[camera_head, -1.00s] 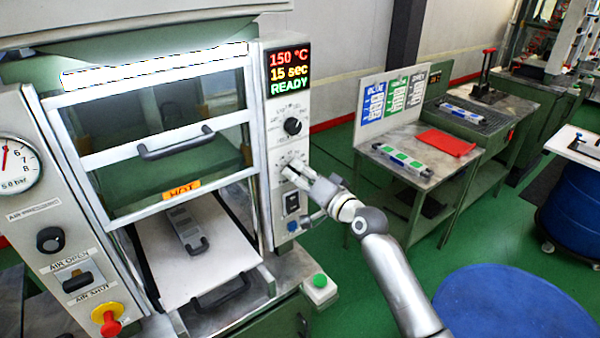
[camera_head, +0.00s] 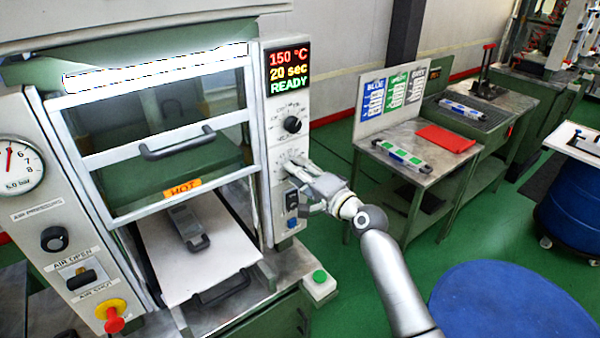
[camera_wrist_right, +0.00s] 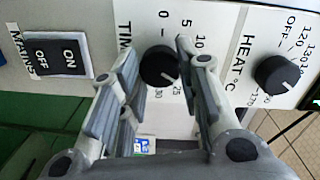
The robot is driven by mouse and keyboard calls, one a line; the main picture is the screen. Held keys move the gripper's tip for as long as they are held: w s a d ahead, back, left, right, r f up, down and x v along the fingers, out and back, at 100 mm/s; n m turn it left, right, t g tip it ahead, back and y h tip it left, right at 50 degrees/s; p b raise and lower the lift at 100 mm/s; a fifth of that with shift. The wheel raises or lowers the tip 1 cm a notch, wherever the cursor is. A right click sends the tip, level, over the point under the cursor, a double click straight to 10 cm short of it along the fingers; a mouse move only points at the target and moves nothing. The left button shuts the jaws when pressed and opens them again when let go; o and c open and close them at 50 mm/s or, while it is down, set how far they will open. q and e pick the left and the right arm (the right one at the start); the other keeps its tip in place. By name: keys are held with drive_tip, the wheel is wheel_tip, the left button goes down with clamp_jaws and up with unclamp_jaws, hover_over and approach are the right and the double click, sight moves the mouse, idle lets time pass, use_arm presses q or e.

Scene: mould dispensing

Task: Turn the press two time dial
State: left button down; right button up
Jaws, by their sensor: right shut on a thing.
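The press (camera_head: 285,180) stands at the left with its control panel facing me. Its display (camera_head: 289,70) reads 150 °C, 20 sec, READY. In the right wrist view the black time dial (camera_wrist_right: 159,67) sits between the fingers of my right gripper (camera_wrist_right: 155,70). The dial's white mark points toward the 20–25 part of the scale. In the head view my right gripper (camera_head: 298,170) is at the panel, shut on the time dial, and covers it. My left gripper is not in view.
The heat dial (camera_head: 292,124) is just above; it also shows in the right wrist view (camera_wrist_right: 277,75). The mains switch (camera_wrist_right: 57,54) is on the dial's other side. A green button (camera_head: 319,276) is at the press's lower right. A table (camera_head: 405,135) stands to the right.

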drive_tip(key=shift+f, duration=0.1)
drive_tip(key=o, duration=1)
drive_tip(key=v, duration=1.2)
